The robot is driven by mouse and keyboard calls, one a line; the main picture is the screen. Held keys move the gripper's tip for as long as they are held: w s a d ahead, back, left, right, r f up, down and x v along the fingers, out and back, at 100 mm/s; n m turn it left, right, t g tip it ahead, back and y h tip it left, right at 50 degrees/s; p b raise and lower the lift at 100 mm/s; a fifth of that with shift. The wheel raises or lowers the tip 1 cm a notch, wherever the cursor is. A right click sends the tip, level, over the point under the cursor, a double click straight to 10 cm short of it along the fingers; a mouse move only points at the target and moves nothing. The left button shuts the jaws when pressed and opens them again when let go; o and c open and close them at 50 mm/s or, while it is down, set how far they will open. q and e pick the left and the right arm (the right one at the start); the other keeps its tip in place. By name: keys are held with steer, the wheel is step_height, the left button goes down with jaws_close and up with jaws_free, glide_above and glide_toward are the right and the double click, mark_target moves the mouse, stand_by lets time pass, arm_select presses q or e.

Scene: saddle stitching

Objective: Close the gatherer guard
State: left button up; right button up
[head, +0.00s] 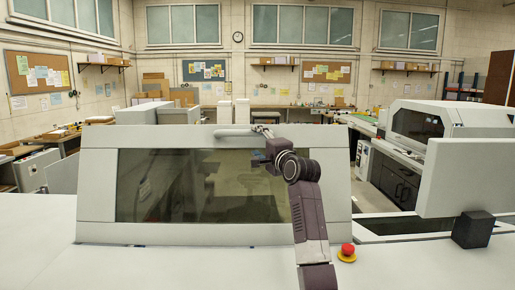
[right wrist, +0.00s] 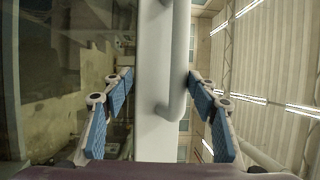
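The gatherer guard (head: 98,185) is a large pale panel with a dark tinted window, standing up and leaning back in the middle of the head view. Its white bar handle (head: 235,132) runs along the top edge. My right gripper (head: 262,150) is in front of the guard's upper part, just below the handle. In the right wrist view its blue-padded fingers (right wrist: 160,85) are spread apart, with the pale frame edge and the handle (right wrist: 180,60) between them. The handle lies closer to the right-hand finger; contact cannot be told. My left gripper is not in view.
A pale panel (head: 470,175) with a black block (head: 473,229) stands at the right. A red emergency button (head: 347,250) sits on the pale front surface, right of my arm. A large white machine (head: 455,120) stands behind at the right.

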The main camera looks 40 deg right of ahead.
steer(key=f, duration=0.2)
steer(key=shift+d+f, duration=0.2)
steer(key=shift+f, duration=0.1)
steer(key=s+a+r, duration=0.2)
steer(key=s+r, duration=0.1)
steer(key=s, duration=0.5)
steer(key=shift+s+r, duration=0.2)
steer(key=shift+r, duration=0.05)
stand_by(0.4)
steer(key=shift+r, duration=0.1)
steer(key=shift+p, duration=0.45)
